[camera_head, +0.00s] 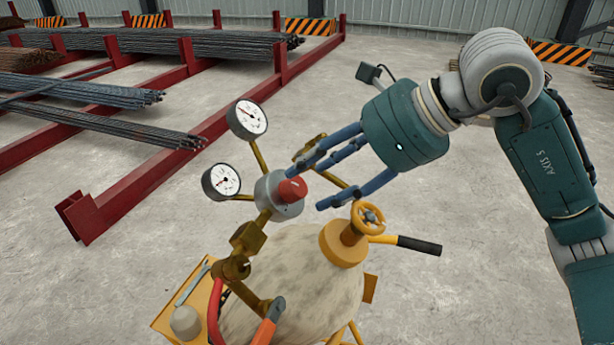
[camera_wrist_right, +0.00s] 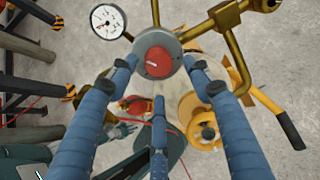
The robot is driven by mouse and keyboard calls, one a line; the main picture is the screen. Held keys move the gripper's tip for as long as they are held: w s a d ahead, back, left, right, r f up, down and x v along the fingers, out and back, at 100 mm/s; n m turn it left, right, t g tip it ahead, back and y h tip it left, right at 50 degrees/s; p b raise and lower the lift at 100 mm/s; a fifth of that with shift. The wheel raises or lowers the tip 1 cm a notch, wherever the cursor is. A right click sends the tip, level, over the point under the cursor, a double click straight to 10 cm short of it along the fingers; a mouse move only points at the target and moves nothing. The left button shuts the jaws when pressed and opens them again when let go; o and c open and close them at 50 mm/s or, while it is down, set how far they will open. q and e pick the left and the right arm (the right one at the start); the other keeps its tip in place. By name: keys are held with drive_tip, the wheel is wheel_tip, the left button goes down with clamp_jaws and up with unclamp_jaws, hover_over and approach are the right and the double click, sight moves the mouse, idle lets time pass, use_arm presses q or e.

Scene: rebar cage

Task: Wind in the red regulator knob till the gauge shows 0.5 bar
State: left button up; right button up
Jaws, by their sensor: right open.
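The red regulator knob (camera_head: 292,190) sits on a round grey regulator body (camera_head: 277,203) on brass pipework. Two white-faced gauges stand on brass stems, an upper one (camera_head: 247,119) and a lower one (camera_head: 221,182); their numbers are too small to read. My right gripper (camera_head: 306,187) is open, its blue fingers reaching toward the knob from the right. In the right wrist view the red knob (camera_wrist_right: 157,62) lies between the fingertips (camera_wrist_right: 158,72), with no clear grip on it. One gauge (camera_wrist_right: 108,21) also shows there. My left gripper is not in view.
A yellow handwheel valve (camera_head: 368,217) and a black-handled lever (camera_head: 418,245) sit close under my right fingers. A yellow tray (camera_head: 172,322) with tools is at the lower left. Red racks (camera_head: 150,181) with rebar bundles stand behind on a concrete floor.

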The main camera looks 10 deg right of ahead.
sight(301, 188)
drive_tip(key=x, duration=0.2)
drive_tip(key=shift+w+a+f, duration=0.1)
drive_tip(key=shift+w+a, duration=0.1)
drive_tip(key=shift+a, duration=0.25)
drive_tip(key=shift+w+a+f+p, duration=0.1)
drive_tip(key=shift+w+f+p, duration=0.05)
drive_tip(key=shift+f+p, duration=0.2)
drive_tip(key=c, duration=1.1)
drive_tip(key=shift+f+b, duration=0.25)
drive_tip(key=shift+b, duration=0.45)
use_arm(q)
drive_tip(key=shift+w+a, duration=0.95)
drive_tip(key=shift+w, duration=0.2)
use_arm(e)
drive_tip(key=shift+r, duration=0.15)
drive_tip(key=shift+c, duration=0.3)
